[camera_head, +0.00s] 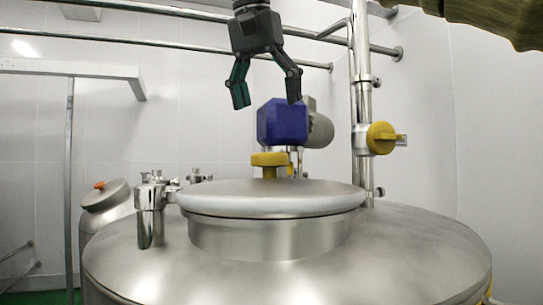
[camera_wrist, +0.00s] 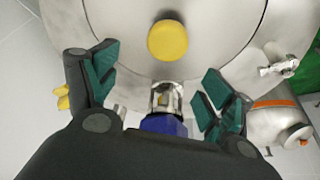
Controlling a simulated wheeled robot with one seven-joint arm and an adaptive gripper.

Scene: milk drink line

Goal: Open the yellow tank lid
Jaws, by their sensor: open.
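The tank lid (camera_head: 270,197) is a round steel disc lying flat and closed on the raised collar of the large steel tank (camera_head: 400,250). A yellow knob (camera_head: 269,160) stands up from the lid. In the wrist view the round yellow knob (camera_wrist: 168,40) is at the upper middle, on the steel lid (camera_wrist: 110,30). My gripper (camera_head: 267,98) is open and empty, pointing down, in the air above the knob and apart from it. In the wrist view my gripper (camera_wrist: 158,92) has its green-padded fingers spread wide, with the knob beyond them.
A blue box-shaped motor (camera_head: 283,122) stands behind the knob. A vertical steel pipe (camera_head: 363,100) with a yellow valve handle (camera_head: 381,138) rises to the right. A steel clamp fitting (camera_head: 150,215) sits left of the lid. A smaller tank (camera_head: 105,205) stands further left.

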